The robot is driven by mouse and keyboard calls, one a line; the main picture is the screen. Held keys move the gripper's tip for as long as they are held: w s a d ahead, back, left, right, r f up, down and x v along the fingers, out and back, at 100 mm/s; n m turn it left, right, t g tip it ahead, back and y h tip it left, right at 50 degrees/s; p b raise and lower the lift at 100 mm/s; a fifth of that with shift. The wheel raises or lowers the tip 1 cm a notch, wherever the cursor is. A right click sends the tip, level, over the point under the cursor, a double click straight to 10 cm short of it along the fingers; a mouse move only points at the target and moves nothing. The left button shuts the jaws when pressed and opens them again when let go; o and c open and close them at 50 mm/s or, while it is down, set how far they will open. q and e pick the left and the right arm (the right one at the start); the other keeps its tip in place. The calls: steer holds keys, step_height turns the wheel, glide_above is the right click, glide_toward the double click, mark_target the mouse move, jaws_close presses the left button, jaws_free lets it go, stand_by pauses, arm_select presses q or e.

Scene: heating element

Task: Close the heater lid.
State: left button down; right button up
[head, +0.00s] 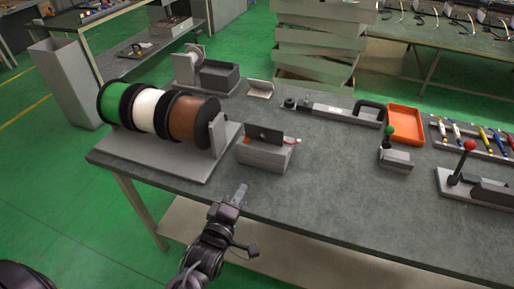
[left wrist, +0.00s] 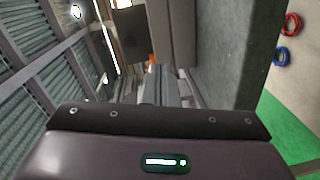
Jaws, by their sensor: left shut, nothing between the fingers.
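The heater (head: 264,155) is a small grey box near the front left edge of the workbench. Its dark lid (head: 264,135) stands raised above the box, so the heater looks open. A red part shows at its right end. My left gripper (head: 240,192) is shut and empty, in front of the heater and a little to its left, apart from it. In the left wrist view the gripper's fingers (left wrist: 165,88) point toward the heater, with its dark lid (left wrist: 130,33) and grey body (left wrist: 171,32) ahead. My right gripper is not in view.
A rack with green, white and brown spools (head: 150,110) stands left of the heater. Behind are a dark box (head: 219,75) and a small grey holder (head: 260,88). An orange tray (head: 405,123) and lever devices (head: 396,158) are to the right. The bench in front right is clear.

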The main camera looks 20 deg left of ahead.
arm_select(q)
steer(key=r+n+t, duration=0.2)
steer(key=p, duration=0.4)
glide_toward(261, 139)
steer(key=shift+n+t, duration=0.3)
steer(key=w, duration=0.5)
steer(key=shift+w+r, duration=0.1)
steer(key=shift+w, duration=0.85)
